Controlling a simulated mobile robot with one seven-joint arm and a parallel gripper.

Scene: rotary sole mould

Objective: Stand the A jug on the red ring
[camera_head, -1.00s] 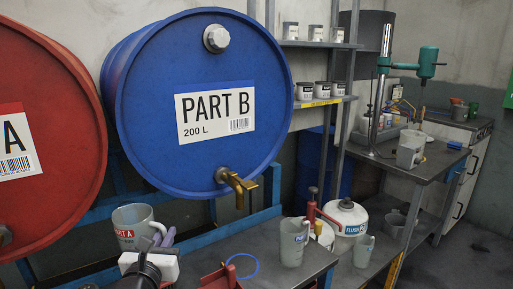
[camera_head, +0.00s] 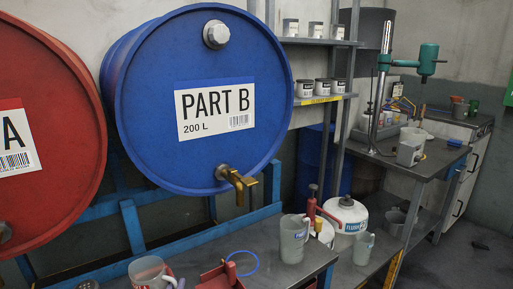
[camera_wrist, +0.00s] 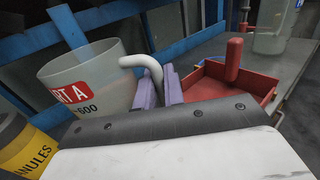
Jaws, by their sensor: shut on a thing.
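The A jug (camera_head: 148,268) is a pale grey mug-like jug with a red label, at the bottom edge of the head view, its lower part cut off. In the wrist view the A jug (camera_wrist: 85,75) stands about upright at left, its handle toward my gripper. My gripper (camera_wrist: 160,88) has purple fingers shut on the handle. I cannot tell whether the jug's base touches anything. I see no red ring in either view. A blue ring (camera_head: 243,263) lies on the bench under the Part B tap.
A red tray (camera_head: 220,278) with an upright handle is right of the jug. A second jug (camera_head: 293,240) stands further right on the bench (camera_head: 275,275). The blue Part B drum (camera_head: 210,150) and its brass tap (camera_head: 238,180) are above; a red drum (camera_head: 45,130) is left.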

